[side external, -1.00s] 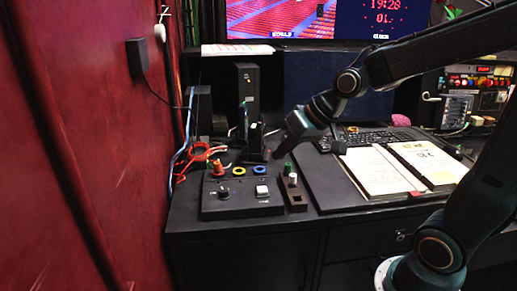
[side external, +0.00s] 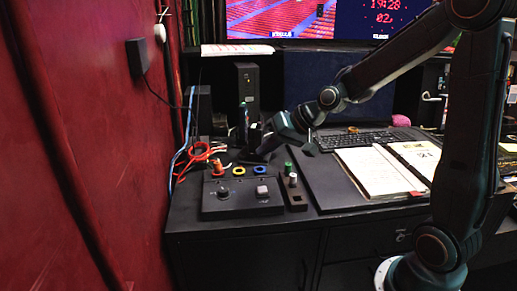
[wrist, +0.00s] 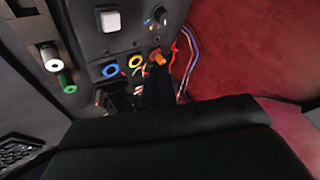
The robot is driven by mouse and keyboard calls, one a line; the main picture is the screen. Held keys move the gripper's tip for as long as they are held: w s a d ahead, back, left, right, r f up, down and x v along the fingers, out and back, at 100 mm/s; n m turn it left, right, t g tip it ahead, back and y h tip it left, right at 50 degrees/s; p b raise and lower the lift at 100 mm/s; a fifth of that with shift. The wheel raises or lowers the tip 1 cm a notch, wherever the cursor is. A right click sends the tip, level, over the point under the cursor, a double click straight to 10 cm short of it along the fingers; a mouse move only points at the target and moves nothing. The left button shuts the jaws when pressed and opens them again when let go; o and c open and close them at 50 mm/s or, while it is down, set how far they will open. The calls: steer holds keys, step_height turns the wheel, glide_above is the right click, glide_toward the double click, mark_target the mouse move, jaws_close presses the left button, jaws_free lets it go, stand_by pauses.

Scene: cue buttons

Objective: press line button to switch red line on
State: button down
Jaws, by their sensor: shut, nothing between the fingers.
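A black control box (side external: 235,208) sits near the front left of the desk. It carries a square button (side external: 262,191), pale and slightly pinkish in the side view, and a round knob (side external: 223,192). In the wrist view the button (wrist: 109,19) looks white, at the top left of the picture. My gripper (side external: 262,152) is shut and empty, above the desk behind the box and apart from the button. Its dark fingers (wrist: 157,92) point toward the box's socket end in the wrist view. I cannot tell which label belongs to the button.
Orange, yellow and blue ring sockets (side external: 239,171) line the back of the box, with red cables (side external: 200,152) at left. A small block with green and white plugs (side external: 293,190) stands right of the box. An open binder (side external: 370,170) and keyboard (side external: 355,140) lie farther right.

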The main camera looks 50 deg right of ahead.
mark_target(266, 190)
steer(key=shift+f, duration=0.15)
steer(key=shift+f, duration=4.25)
steer(key=shift+f, duration=0.9)
steer(key=shift+r, duration=0.2)
stand_by(0.3)
steer(key=shift+r, duration=0.7)
steer(key=shift+r, duration=0.1)
steer(key=shift+r, duration=2.4)
